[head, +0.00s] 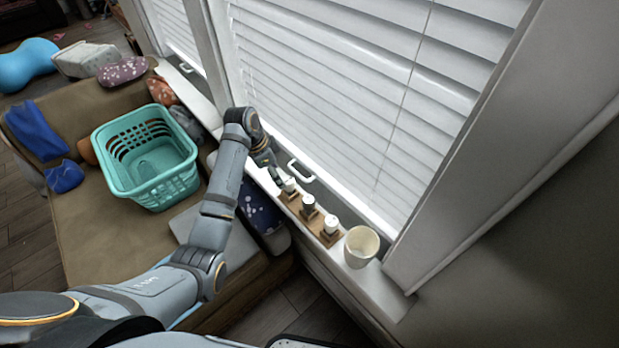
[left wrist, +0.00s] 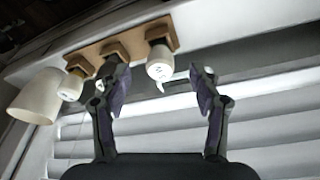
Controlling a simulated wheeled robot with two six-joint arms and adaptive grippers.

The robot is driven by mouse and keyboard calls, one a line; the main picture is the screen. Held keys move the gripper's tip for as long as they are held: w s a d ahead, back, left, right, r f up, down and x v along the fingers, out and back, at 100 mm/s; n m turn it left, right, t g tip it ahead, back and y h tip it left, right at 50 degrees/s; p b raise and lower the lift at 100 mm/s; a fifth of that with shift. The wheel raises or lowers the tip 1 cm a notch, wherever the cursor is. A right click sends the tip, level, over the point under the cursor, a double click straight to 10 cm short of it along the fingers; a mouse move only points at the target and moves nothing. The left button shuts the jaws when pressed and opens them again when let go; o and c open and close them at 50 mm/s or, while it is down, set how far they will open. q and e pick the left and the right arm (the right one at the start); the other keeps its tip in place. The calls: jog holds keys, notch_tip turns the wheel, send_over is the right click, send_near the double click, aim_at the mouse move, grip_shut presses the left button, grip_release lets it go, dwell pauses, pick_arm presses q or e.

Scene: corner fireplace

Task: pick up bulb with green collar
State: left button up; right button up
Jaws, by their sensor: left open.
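Three bulbs stand in a row on wooden holders on the windowsill. The far bulb (head: 290,185) is at my left gripper (head: 279,177), which reaches in from the left. In the left wrist view, a white bulb (left wrist: 160,66) in a wooden holder (left wrist: 160,33) lies between the open fingers of the left gripper (left wrist: 158,80), with gaps at both sides. The middle bulb (head: 308,203) has a dark part; the near bulb (head: 331,223) looks white. I cannot make out a green collar on any bulb. In the wrist view one finger partly hides the middle bulb.
A white handle (head: 301,171) and window blinds (head: 340,80) are close behind the row. A teal basket (head: 146,160) sits on the brown couch (head: 85,230) to the left.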

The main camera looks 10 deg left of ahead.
aim_at(287, 181)
pick_arm(q)
jog(key=shift+w+d+f+m, duration=0.4)
jog(key=shift+d+f, duration=0.3)
jog(key=shift+d, duration=0.1)
jog(key=shift+w+d+f, duration=0.1)
jog(key=shift+w+f, duration=0.05)
jog(key=shift+f, duration=0.5)
jog(key=x, duration=0.4)
jog(key=shift+w+d+f, duration=0.15)
jog(key=shift+f, duration=0.15)
jog(key=c, duration=1.1)
pick_arm(e)
jog(key=shift+s+a+r, duration=0.2)
jog(key=shift+s+a, duration=0.05)
jog(key=shift+s, duration=0.05)
